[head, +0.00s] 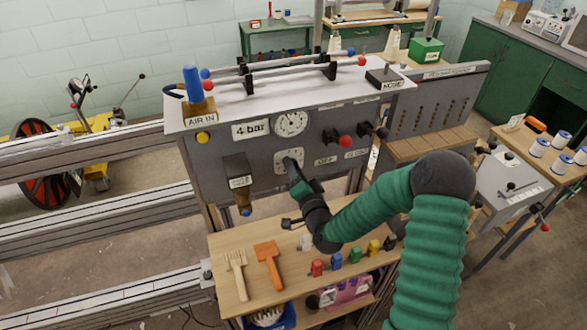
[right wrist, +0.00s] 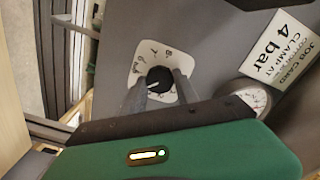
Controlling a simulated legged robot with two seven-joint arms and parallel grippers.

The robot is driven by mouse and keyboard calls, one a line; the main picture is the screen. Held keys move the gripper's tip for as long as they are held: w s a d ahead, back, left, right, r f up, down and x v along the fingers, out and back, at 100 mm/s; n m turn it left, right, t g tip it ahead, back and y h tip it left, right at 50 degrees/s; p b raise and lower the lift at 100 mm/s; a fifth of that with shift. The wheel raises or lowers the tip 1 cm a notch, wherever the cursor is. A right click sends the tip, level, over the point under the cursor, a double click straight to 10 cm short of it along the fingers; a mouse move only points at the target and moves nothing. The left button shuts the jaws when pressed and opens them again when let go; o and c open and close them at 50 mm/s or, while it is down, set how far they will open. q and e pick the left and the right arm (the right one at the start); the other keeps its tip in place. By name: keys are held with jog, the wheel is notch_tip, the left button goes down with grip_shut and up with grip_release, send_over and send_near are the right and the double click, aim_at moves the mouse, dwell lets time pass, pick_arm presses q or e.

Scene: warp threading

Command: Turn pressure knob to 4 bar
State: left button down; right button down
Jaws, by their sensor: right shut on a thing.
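The pressure knob (right wrist: 159,79) is a black round knob on a white dial plate with numbers. My right gripper (right wrist: 160,90) is shut on it, one finger on each side. In the head view the dial plate (head: 281,160) shows on the grey panel, and my right gripper (head: 290,168) reaches it from below and covers part of it. A white pointer line shows on the knob, but the number it meets is hard to read. The round gauge (head: 291,123) sits above the knob; its reading is too small to tell. The "4 bar" card (head: 251,129) is left of the gauge. My left gripper is out of view.
A black lever with a red ball (head: 345,141) stands right of the gauge.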

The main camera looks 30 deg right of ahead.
jog(key=shift+f, duration=0.2)
jog(key=c, duration=1.3)
grip_release()
jog(key=shift+c, duration=0.2)
jog(key=o, duration=0.4)
jog(key=shift+d, duration=0.1)
